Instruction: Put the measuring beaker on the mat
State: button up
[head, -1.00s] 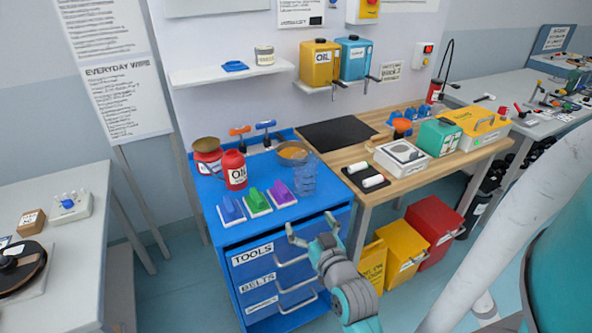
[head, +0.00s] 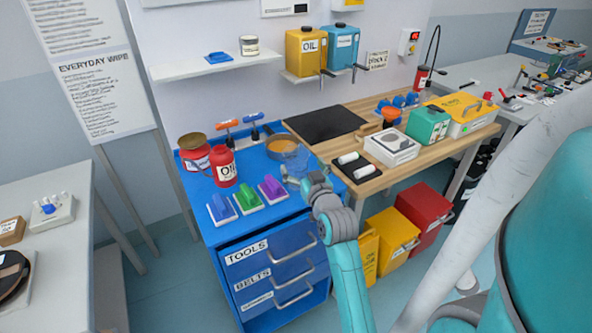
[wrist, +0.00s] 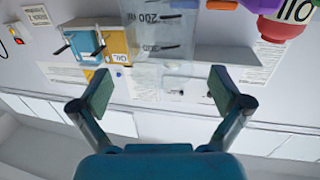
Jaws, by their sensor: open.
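The measuring beaker (head: 297,162) is clear and stands at the right side of the blue cabinet top, partly behind my gripper. In the wrist view the see-through beaker (wrist: 160,35) shows upside down, with printed marks. My gripper (head: 314,181) is open and close to the beaker. In the wrist view its two fingers (wrist: 162,90) are spread wide, with the beaker ahead in line with the gap and nothing gripped. The flat black mat (head: 322,124) lies bare on the wooden bench, behind and right of the beaker.
On the cabinet stand a red oil can (head: 223,167), an orange-filled bowl (head: 281,144) and blue, green and purple brushes (head: 246,201). A dark tray with white rollers (head: 355,168) and a white scale (head: 391,148) sit on the bench.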

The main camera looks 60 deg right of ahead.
aim_at(292, 150)
jog(key=x, duration=0.4)
jog(key=shift+w+d, duration=0.2)
jog(key=shift+w, duration=0.2)
jog(key=c, duration=1.5)
